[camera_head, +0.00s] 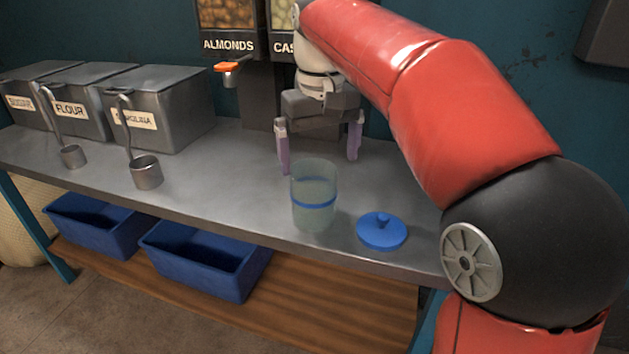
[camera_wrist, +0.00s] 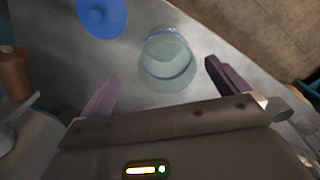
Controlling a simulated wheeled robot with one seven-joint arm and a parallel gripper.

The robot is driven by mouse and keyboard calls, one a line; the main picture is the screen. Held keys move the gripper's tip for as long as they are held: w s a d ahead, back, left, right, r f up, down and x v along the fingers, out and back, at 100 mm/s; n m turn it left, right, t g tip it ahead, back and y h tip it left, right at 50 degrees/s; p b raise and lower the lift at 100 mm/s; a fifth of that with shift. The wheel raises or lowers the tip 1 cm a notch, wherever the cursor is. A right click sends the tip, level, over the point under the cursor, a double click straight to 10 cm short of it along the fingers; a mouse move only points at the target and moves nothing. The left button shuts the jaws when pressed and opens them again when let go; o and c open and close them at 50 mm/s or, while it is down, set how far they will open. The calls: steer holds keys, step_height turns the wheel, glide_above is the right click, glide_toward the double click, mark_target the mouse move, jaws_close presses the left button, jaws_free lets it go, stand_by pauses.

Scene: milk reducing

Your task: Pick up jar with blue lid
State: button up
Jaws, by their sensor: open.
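A clear jar with a blue band (camera_head: 314,196) stands upright on the metal counter, near its front edge. Its blue lid (camera_head: 382,230) lies flat on the counter to the right of the jar, apart from it. My gripper (camera_head: 319,158) is open and empty behind the jar, with its purple fingers pointing down. In the wrist view the jar (camera_wrist: 167,60) stands ahead of and between the spread fingers of my gripper (camera_wrist: 162,85), and the blue lid (camera_wrist: 102,15) is at the upper left. The fingers do not appear to touch the jar.
Metal bins (camera_head: 160,108), one labelled FLOUR, stand at the left, with metal scoops (camera_head: 146,172) in front. A dispenser labelled ALMONDS (camera_head: 229,30) stands behind. Blue crates (camera_head: 203,258) sit on the wooden shelf below. The counter between scoops and jar is clear.

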mark_target(313, 185)
steer(key=f, duration=0.2)
steer(key=f+b, duration=0.1)
steer(key=f, duration=0.2)
steer(key=a+f+b, duration=0.1)
steer(key=f, duration=0.1)
steer(key=shift+w+f, duration=0.3)
steer(key=shift+w, duration=0.1)
steer(key=c, duration=1.1)
steer(key=shift+r, duration=0.15)
